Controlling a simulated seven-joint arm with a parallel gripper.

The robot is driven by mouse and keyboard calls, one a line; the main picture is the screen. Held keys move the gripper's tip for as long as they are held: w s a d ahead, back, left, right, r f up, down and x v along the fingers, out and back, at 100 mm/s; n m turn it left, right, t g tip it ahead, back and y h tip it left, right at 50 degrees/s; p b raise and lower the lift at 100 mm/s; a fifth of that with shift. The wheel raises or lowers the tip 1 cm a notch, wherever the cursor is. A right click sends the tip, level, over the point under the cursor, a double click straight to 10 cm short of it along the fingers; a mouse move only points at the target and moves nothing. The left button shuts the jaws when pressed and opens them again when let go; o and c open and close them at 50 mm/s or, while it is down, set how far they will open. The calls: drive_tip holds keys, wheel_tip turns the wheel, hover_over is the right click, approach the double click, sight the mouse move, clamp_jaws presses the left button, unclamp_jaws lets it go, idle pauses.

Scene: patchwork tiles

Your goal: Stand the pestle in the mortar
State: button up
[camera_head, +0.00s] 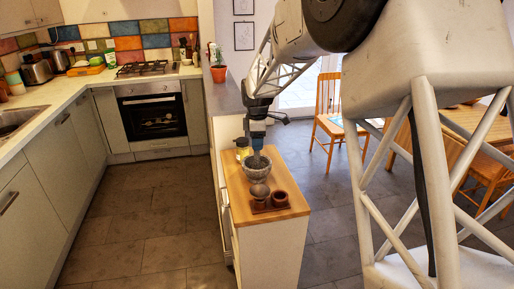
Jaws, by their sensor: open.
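A grey stone mortar (258,171) stands upright on the wooden top of a narrow cabinet. A thin grey shape that looks like the pestle (257,154) rises from the mortar's bowl, directly below my gripper. My gripper (257,146) points down over the mortar with its jaws open. It is small in the view, and I cannot tell whether a finger touches the pestle. The pestle's lower end is hidden inside the bowl, and its upper end is hard to separate from the gripper.
In front of the mortar are a rounded brown-grey object (259,192) and a brown cup (279,198), on a dark base. A yellowish jar (242,148) stands behind left. The wooden top (290,184) is clear at its right side. A potted plant (218,72) stands farther back.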

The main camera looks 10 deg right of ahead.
drive_tip(key=shift+r, duration=2.05)
drive_tip(key=shift+s, duration=0.1)
drive_tip(key=shift+s+r, duration=0.25)
drive_tip(key=shift+s, duration=0.05)
drive_tip(key=s+r+m, duration=0.5)
drive_tip(key=s, duration=0.8)
drive_tip(key=s+f+m+t, duration=0.2)
drive_tip(key=s+m, duration=0.9)
drive_tip(key=s, duration=2.3)
drive_tip(key=shift+a+f+t, duration=0.25)
drive_tip(key=shift+a+t, duration=0.05)
drive_tip(key=shift+a, duration=0.1)
